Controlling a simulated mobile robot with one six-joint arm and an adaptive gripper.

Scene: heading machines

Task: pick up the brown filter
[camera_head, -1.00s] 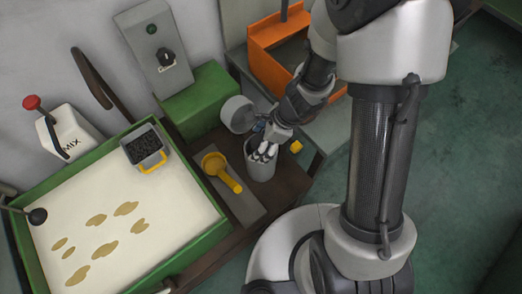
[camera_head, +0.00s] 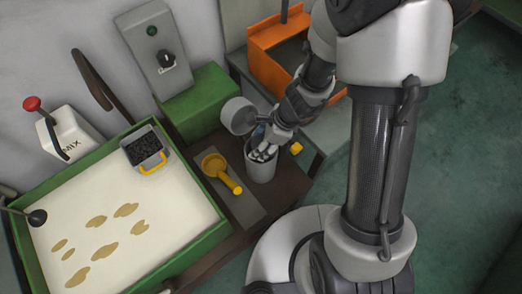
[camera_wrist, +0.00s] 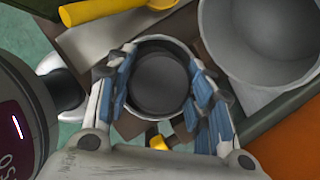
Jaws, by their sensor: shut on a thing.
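A grey canister (camera_head: 262,172) stands upright on the dark bench in the head view. Its rim (camera_wrist: 160,41) shows in the wrist view. My gripper (camera_head: 264,153) reaches down into its mouth. In the wrist view, the gripper (camera_wrist: 158,68) has its blue-padded fingers on the two sides of a dark round piece (camera_wrist: 158,82) in the canister, which I take for the filter. It looks dark grey here rather than brown. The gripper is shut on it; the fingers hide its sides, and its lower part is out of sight.
A green-rimmed tray (camera_head: 150,215) fills the left; an orange bin (camera_head: 270,65) stands behind.

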